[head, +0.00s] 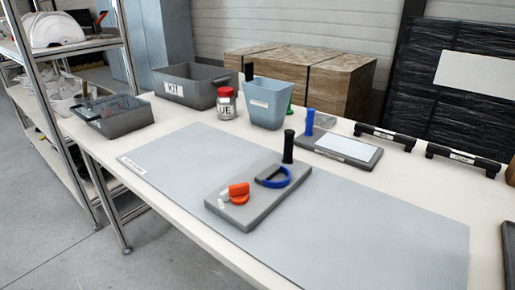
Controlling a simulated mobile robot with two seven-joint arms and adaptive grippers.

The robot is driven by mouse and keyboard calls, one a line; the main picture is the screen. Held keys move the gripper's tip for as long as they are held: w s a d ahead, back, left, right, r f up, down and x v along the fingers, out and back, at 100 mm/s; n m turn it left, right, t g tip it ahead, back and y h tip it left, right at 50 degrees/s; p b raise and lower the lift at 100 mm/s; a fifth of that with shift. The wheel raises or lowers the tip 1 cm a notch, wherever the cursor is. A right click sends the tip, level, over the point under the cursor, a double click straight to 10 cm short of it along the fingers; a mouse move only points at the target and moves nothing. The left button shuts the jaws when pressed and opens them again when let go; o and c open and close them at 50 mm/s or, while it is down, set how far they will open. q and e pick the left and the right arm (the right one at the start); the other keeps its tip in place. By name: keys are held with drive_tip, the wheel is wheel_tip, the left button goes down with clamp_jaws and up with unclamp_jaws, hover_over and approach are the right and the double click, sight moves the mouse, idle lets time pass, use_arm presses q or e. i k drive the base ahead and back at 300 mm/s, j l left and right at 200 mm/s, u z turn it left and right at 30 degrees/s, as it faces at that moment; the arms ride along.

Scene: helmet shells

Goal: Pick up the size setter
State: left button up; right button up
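No label I can read names the size setter, so I cannot tell for sure which thing it is. A grey block (262,208) lies on the grey mat (350,240) at the table's middle. On the block are an orange piece (238,191) with a pale tip, a blue D-shaped loop (285,180) and an upright black handle (288,147). A second grey block (315,150) behind it bears a white plate (347,147) and an upright blue handle (310,122). Neither of my grippers shows in the head view.
Behind the mat stand a KIT bin (195,86), a dark tray (117,117), a red-lidded jar (226,104) and a blue-grey bin (267,104). Two black bar holders (467,158) sit at the back right. A shelf rack (60,45) stands left. The mat's front right is clear.

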sight(263, 169)
drive_tip(key=i+j, duration=0.15)
drive_tip(key=j, duration=0.15)
drive_tip(key=i+j, duration=0.15)
drive_tip(key=i+j+z, duration=0.15)
drive_tip(key=j, duration=0.2)
drive_tip(key=i+j+z, duration=0.15)
drive_tip(key=j, duration=0.2)
drive_tip(key=j+z, duration=0.1)
drive_tip(key=j, duration=0.25)
